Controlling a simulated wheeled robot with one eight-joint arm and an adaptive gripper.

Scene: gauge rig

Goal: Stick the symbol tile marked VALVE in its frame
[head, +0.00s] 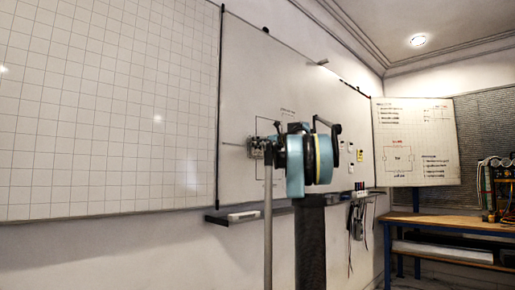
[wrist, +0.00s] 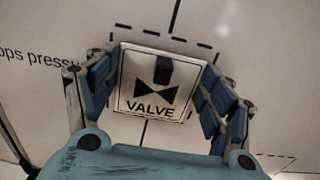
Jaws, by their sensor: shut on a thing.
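The white square tile marked VALVE (wrist: 133,90), with a black bow-tie symbol, sits between the two blue fingers of my gripper (wrist: 161,62) in the wrist view. My gripper is shut on its left and right sides. Behind it, a dashed frame (wrist: 165,33) is drawn on the whiteboard; its top edge and upper corners show above the tile, and the tile hides much of the rest. I cannot tell whether the tile touches the board. In the head view my gripper (head: 262,147) is up at the board, and my arm hides the tile.
The whiteboard (head: 250,70) carries black diagram lines. A few small tiles (head: 351,147) are on it right of my arm. A ledge (head: 270,211) with an eraser and markers runs below. A wooden bench (head: 450,223) stands at right. Part of another dashed outline (wrist: 275,156) shows lower right.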

